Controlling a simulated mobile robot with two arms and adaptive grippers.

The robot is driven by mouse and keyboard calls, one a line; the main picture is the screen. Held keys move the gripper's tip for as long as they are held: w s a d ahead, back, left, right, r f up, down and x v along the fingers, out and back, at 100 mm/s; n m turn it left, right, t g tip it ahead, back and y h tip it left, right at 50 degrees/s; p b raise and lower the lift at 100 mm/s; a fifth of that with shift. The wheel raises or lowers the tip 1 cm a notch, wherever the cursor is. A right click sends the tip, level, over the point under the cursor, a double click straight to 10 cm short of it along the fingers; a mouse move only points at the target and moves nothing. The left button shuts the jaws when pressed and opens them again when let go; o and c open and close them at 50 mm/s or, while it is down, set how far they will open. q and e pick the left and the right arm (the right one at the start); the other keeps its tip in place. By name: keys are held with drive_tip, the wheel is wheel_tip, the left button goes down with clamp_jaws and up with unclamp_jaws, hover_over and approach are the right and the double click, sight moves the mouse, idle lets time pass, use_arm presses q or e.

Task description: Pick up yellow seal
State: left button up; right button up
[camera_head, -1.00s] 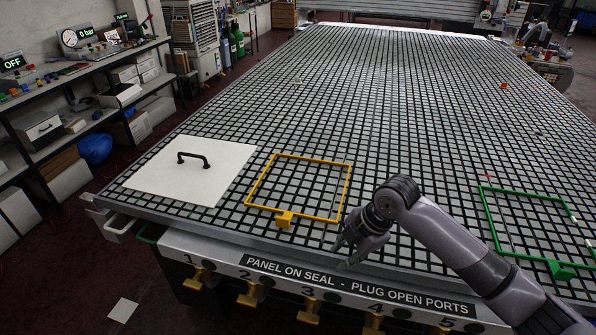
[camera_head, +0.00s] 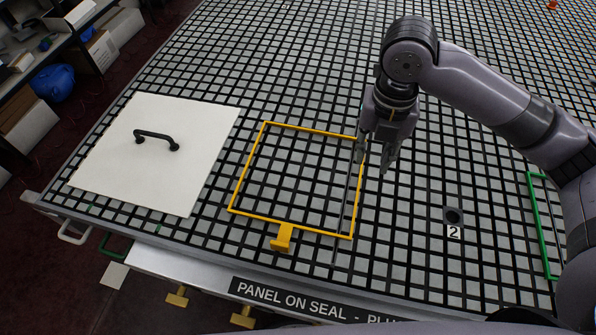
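The yellow seal (camera_head: 294,226) is a thin square frame with a small yellow tab on its near side. It lies flat on the grid table (camera_head: 300,180), left of my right gripper. My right gripper (camera_head: 374,164) points down at the seal's right side, near its far right corner. Its fingers are apart and look empty, one on each side of the yellow bar in this view. I cannot tell whether they touch the bar or hover above it. My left gripper is not in view.
A white panel (camera_head: 150,175) with a black handle (camera_head: 157,138) lies left of the seal. A green frame (camera_head: 540,225) lies at the right, partly hidden by my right arm. A port marked 2 (camera_head: 454,216) lies between them. The front edge carries yellow valve handles (camera_head: 243,317).

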hover_over(357, 196)
drive_tip(key=f, duration=0.6)
drive_tip(key=f+p, duration=0.1)
drive_tip(key=f, duration=0.2)
drive_tip(key=shift+s+d+f, duration=0.15)
drive_tip(key=shift+s+f, duration=0.15)
drive_tip(key=shift+s, duration=0.05)
drive_tip(key=shift+f, duration=0.2)
drive_tip(key=f, duration=0.3)
drive_tip(key=f+p, duration=0.1)
drive_tip(key=f, duration=0.1)
drive_tip(key=shift+w+f, duration=0.15)
drive_tip(key=shift+w, duration=0.15)
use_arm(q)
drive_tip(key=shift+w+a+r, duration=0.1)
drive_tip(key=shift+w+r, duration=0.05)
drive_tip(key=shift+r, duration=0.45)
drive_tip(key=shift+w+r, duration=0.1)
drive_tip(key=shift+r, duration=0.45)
use_arm(e)
drive_tip(key=shift+c, duration=0.4)
clamp_jaws()
